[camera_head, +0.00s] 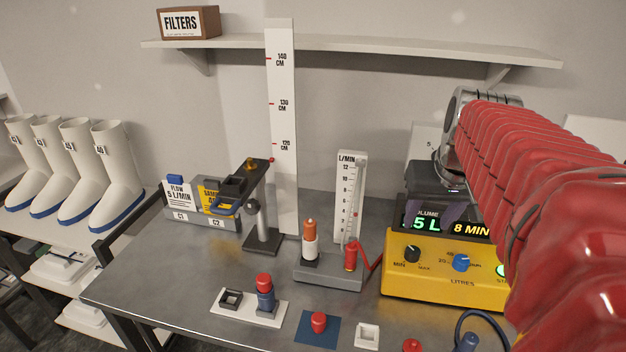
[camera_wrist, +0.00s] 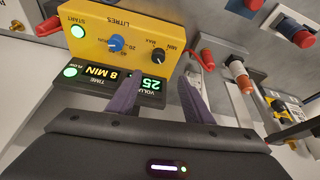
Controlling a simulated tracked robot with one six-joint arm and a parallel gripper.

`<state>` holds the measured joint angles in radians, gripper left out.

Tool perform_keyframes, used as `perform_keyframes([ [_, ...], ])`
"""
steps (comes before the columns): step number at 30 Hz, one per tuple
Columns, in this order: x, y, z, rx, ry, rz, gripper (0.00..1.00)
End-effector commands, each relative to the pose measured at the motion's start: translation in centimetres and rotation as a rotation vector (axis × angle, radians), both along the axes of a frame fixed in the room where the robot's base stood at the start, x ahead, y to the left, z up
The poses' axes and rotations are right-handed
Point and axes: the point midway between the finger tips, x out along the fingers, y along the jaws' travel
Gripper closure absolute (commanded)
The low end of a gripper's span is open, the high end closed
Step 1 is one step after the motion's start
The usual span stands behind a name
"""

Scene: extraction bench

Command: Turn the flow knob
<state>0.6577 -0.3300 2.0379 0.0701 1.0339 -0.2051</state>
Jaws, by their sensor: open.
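The yellow pump box (camera_head: 420,285) stands at the right of the bench and also shows upside down in the wrist view (camera_wrist: 100,20). Its black knob (camera_head: 412,254), marked MIN and MAX, is left of the blue LITRES knob (camera_head: 461,263). In the wrist view the black knob (camera_wrist: 159,55) and blue knob (camera_wrist: 115,43) lie beyond the fingertips. My gripper (camera_wrist: 155,92) is open and empty, its two fingers spread over the dark display panel (camera_wrist: 70,100) of the box. Nothing is between the fingers. In the head view my arm hides the box's right side.
A white flow gauge (camera_head: 349,195) and a grey block (camera_head: 328,272) with a red hose fitting (camera_head: 350,257) stand left of the box. A height rule (camera_head: 281,130), sample stand (camera_head: 262,240) and boots (camera_head: 118,165) are farther left. A shelf (camera_head: 350,46) runs above.

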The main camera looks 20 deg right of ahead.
Motion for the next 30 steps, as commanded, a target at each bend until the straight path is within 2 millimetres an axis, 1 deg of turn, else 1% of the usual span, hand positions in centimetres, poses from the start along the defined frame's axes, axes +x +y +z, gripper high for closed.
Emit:
perform_keyframes([
  [1, -0.2, -0.4, -0.2, 0.007, 0.004, -0.013, 0.54],
  [3, -0.4, -0.6, -0.5, 0.015, 0.005, -0.020, 0.54],
  [13, -0.4, -0.5, -0.5, 0.016, 0.006, -0.021, 0.54],
  [17, -0.2, -0.6, -1.0, 0.017, 0.007, -0.020, 0.54],
  [23, 0.4, -0.9, -2.9, 0.018, 0.009, -0.020, 0.54],
  [30, 1.7, -1.6, -6.3, 0.018, 0.009, -0.020, 0.54],
])
